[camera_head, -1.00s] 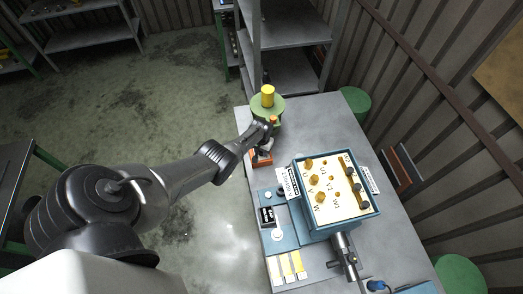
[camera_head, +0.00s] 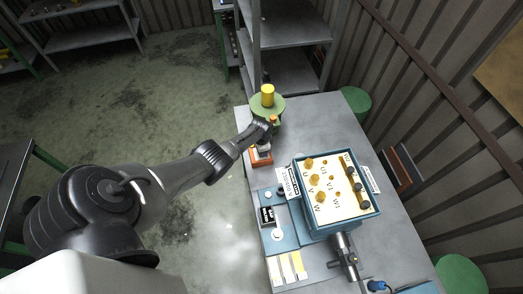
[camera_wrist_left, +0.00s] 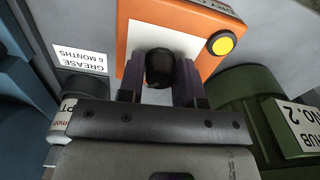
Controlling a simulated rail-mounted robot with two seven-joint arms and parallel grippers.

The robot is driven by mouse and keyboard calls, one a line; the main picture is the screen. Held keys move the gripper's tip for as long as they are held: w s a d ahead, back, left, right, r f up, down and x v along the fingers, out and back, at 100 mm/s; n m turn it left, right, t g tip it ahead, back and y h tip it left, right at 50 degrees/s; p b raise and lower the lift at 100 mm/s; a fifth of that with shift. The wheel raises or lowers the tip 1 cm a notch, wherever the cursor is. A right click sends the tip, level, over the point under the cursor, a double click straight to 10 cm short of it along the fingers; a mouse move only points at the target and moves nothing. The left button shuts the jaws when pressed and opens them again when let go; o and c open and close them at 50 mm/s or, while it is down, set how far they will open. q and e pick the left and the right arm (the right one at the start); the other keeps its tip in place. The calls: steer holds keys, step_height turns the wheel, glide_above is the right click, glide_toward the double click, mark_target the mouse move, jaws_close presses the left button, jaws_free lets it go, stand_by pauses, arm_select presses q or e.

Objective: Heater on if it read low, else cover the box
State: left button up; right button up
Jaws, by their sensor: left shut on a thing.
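My left gripper (camera_head: 265,142) is at the left side of the table, over an orange unit (camera_head: 261,157). In the left wrist view its fingers (camera_wrist_left: 160,80) are shut on a black knob (camera_wrist_left: 159,68) standing on the orange unit's pale panel (camera_wrist_left: 185,42). A round yellow button (camera_wrist_left: 222,43) is beside the knob, and a label there is partly cut off. The teal box (camera_head: 322,222) stands open at the table's middle, showing a cream panel (camera_head: 340,205) with brass terminals and letters. I cannot make out a cover for it. My right gripper is not in view.
A green drum-like part (camera_head: 275,104) with a yellow cylinder (camera_head: 267,94) on top stands just behind the gripper. A teal panel (camera_head: 287,240) with a black display (camera_head: 266,215) lies left of the box. The table's back right (camera_head: 315,120) is clear.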

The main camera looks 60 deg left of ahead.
arm_select(q)
steer(key=shift+m, duration=0.5)
steer(key=o, duration=0.9)
steer(key=shift+o, duration=0.2)
